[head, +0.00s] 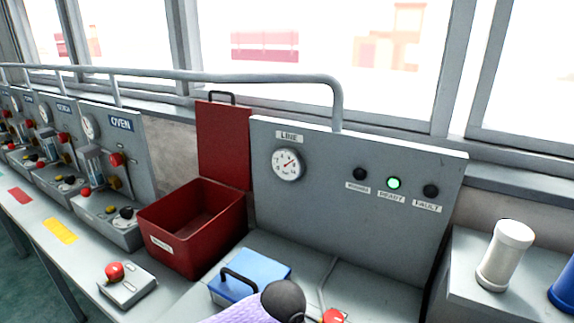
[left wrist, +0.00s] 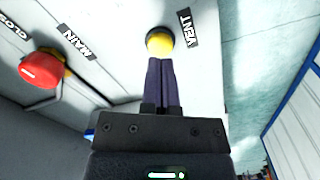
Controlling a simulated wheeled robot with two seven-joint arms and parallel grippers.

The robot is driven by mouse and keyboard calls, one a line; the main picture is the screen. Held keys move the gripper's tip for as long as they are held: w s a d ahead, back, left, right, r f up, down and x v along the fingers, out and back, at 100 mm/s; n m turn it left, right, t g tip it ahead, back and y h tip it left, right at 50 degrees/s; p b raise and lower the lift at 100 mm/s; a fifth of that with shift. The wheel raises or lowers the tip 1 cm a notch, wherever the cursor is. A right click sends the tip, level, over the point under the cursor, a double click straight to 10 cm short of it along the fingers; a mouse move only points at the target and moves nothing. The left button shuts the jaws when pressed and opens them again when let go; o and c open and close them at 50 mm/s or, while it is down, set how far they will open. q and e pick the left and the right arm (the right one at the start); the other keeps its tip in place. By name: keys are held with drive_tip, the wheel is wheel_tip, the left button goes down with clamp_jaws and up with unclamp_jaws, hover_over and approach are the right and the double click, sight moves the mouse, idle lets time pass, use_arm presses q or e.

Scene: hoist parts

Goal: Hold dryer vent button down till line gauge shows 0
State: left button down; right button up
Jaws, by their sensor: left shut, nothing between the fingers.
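The line gauge (head: 288,163) is a round white dial under a LINE label on the grey panel (head: 330,205) in the head view. Its needle seems to point to the upper right, but the numbers are too small to read. In the left wrist view a yellow round button (left wrist: 158,39) sits beside a VENT label (left wrist: 187,28). My left gripper (left wrist: 160,62) is shut and empty, its dark fingertips right at the button's edge. I cannot tell whether the button is pressed in. My right gripper is not in view.
A red valve knob (left wrist: 42,68) on a yellow base is near the MAIN label (left wrist: 78,45). The READY lamp (head: 393,183) glows green. An open red box (head: 190,225), a blue box (head: 250,275) and a white cylinder (head: 506,255) stand around the panel.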

use_arm(q)
drive_tip(key=shift+f+b, duration=1.25)
drive_tip(key=shift+f, duration=0.2)
idle(1.9)
wheel_tip(320, 180, up, 7)
drive_tip(key=p, duration=0.5)
drive_tip(key=shift+r, duration=0.15)
drive_tip(key=shift+s+a+r+p, duration=0.15)
drive_tip(key=shift+p, duration=0.15)
drive_tip(key=s+a+r+p, duration=0.2)
drive_tip(key=s+a+p, duration=0.2)
drive_tip(key=s+p, duration=0.3)
drive_tip(key=shift+s+a+r+p, duration=0.15)
drive_tip(key=shift+s+r+p, duration=0.15)
drive_tip(key=shift+s, duration=0.5)
